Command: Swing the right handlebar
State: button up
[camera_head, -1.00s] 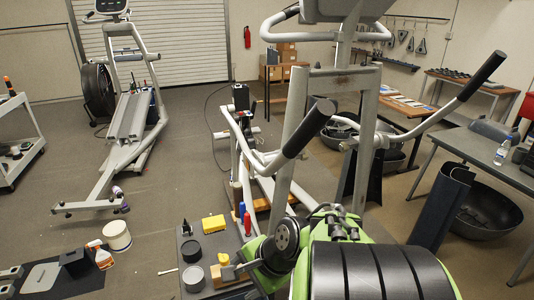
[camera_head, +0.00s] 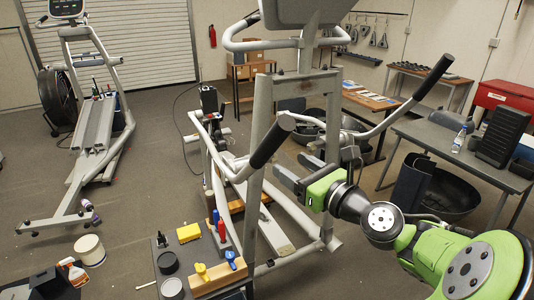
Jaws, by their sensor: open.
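The elliptical's right handlebar has a black grip (camera_head: 432,77) at upper right. Its grey tube (camera_head: 385,124) curves down and left towards the frame. The other handlebar's black grip (camera_head: 271,142) stands left of centre, in front of a grey upright. My gripper (camera_head: 282,178) is at mid-picture, pointing left, with its dark fingers apart and nothing seen between them. It is below and left of the right handlebar's grip, and apart from that grip. My green and black arm reaches in from the lower right. The lower end of the right handlebar is partly hidden behind my wrist.
The elliptical's console (camera_head: 302,14) and front bar are above. A grey table (camera_head: 436,142) with a bottle (camera_head: 459,141) is at right. Open floor (camera_head: 130,190) lies left of the elliptical.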

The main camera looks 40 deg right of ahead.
aim_at(272, 153)
jog(key=w, duration=0.3)
jog(key=w+b, duration=0.1)
jog(key=w, duration=0.2)
jog(key=w+d+b, duration=0.1)
jog(key=w, duration=0.3)
jog(key=shift+f, duration=0.1)
grip_shut()
